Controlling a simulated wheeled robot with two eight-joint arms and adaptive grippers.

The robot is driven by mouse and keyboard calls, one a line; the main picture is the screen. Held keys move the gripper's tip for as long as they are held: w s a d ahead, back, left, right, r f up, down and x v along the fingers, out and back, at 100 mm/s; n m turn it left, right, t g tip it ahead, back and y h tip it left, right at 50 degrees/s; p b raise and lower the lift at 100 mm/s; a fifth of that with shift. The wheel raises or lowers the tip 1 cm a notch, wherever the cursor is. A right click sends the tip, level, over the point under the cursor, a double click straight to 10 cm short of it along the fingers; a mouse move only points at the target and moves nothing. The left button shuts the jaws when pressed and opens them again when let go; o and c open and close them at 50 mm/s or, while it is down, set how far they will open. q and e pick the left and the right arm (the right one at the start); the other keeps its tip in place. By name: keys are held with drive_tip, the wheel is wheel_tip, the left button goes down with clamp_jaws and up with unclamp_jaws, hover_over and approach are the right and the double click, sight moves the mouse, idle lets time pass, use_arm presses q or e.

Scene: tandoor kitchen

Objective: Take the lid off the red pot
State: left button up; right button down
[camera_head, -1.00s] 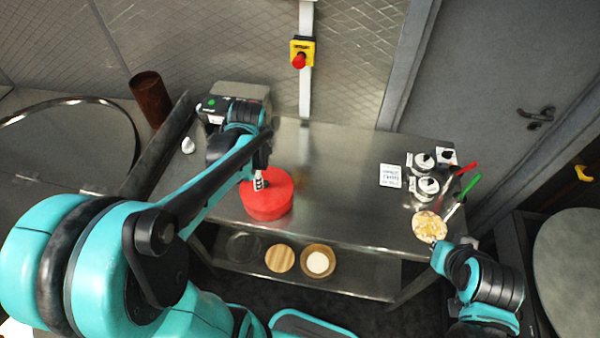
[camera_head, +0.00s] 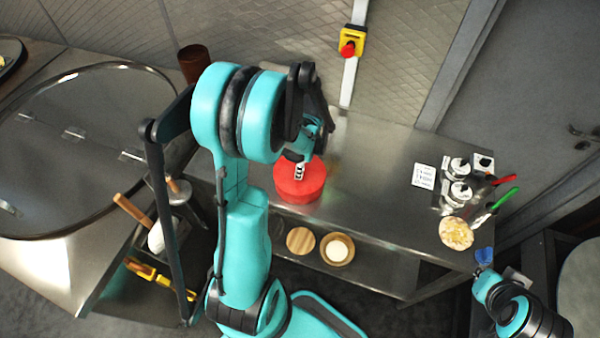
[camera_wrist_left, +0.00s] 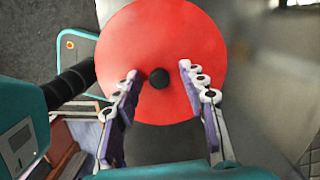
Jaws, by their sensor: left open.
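The red pot (camera_head: 301,196) stands on the steel table with its round red lid (camera_head: 312,174) on top. In the left wrist view the lid (camera_wrist_left: 170,35) fills the middle and has a black knob (camera_wrist_left: 160,78) at its centre. My left gripper (camera_head: 299,172) is over the lid. In the left wrist view its open fingers (camera_wrist_left: 160,72) stand on either side of the knob, with gaps between. The knob is hidden in the head view. My right gripper (camera_head: 484,257) is off the table's front right edge, and its jaw state is unclear.
On the steel table (camera_head: 375,195), a flatbread plate (camera_head: 456,233), several steel canisters and utensils with red and green handles stand at the right. A white label card (camera_head: 424,176) lies nearby. The table's middle is clear. A large round cover (camera_head: 90,140) is at the left.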

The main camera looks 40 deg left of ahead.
use_arm(q)
clamp_jaws()
